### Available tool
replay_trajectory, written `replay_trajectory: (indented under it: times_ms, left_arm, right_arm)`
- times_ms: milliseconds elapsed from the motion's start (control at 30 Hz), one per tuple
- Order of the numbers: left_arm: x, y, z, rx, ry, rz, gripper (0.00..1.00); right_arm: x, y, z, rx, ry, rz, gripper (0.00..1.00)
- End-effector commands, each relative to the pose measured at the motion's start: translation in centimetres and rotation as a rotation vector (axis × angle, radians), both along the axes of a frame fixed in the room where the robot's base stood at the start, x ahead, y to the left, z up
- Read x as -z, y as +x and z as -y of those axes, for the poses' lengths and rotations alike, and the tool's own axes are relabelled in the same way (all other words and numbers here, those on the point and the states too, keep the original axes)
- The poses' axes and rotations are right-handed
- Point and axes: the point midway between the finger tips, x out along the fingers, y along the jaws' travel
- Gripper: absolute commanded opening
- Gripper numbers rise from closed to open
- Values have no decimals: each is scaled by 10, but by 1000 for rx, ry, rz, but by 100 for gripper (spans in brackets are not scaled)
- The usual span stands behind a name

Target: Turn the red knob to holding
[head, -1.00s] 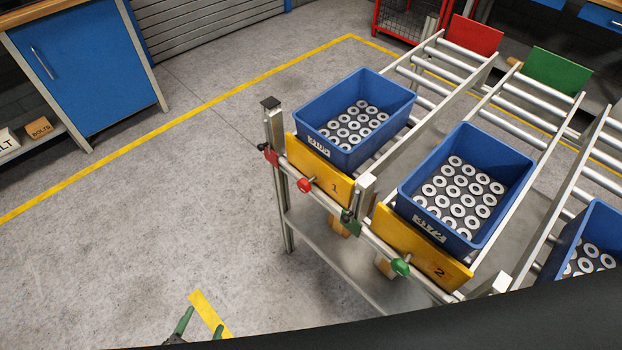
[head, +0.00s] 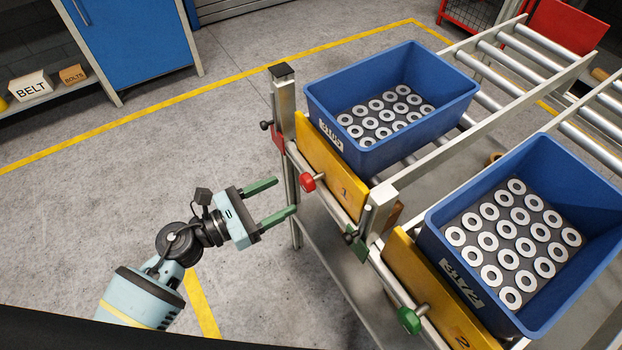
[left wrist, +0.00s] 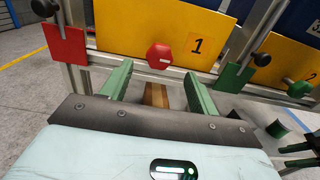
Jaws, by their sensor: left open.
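The red knob (head: 308,182) sits on the rail in front of the yellow panel marked 1 (head: 335,172). In the left wrist view the red knob (left wrist: 159,56) shows a short, nearly level white mark on its face. My left gripper (head: 285,197) is open and empty, its green fingers pointing at the knob from the left, apart from it. In the left wrist view the knob appears beyond and between the fingertips (left wrist: 157,75). A dark shape with green fingers at that view's right edge appears to be my right gripper (left wrist: 290,150); it is cut off.
A red plate (left wrist: 66,45) with a black knob is left of the red knob, and a green plate (left wrist: 236,75) is to the right. A green knob (head: 410,320) is by panel 2. Blue bins (head: 385,145) of metal rings sit on the rollers. Floor to the left is clear.

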Motion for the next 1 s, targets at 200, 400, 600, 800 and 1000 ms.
replay_trajectory:
  times_ms: [200, 400, 600, 800, 1000]
  left_arm:
    - [-2, 13, 17, -2, -5, 0, 60]
    - [-3, 30, 41, -3, -7, -1, 60]
    - [-1, 42, 58, -3, -7, -3, 60]
    - [-1, 46, 63, -2, -5, -4, 60]
    - [-1, 45, 63, -2, -5, -4, 58]
  right_arm:
    - [-2, -3, -1, 2, 2, -7, 36]
    - [-4, -3, -1, 2, 1, -6, 36]
    - [-3, -5, 0, 2, 0, -11, 36]
    - [-3, -6, 0, 1, 0, -12, 36]
    - [-3, -6, 0, 1, -1, -12, 36]
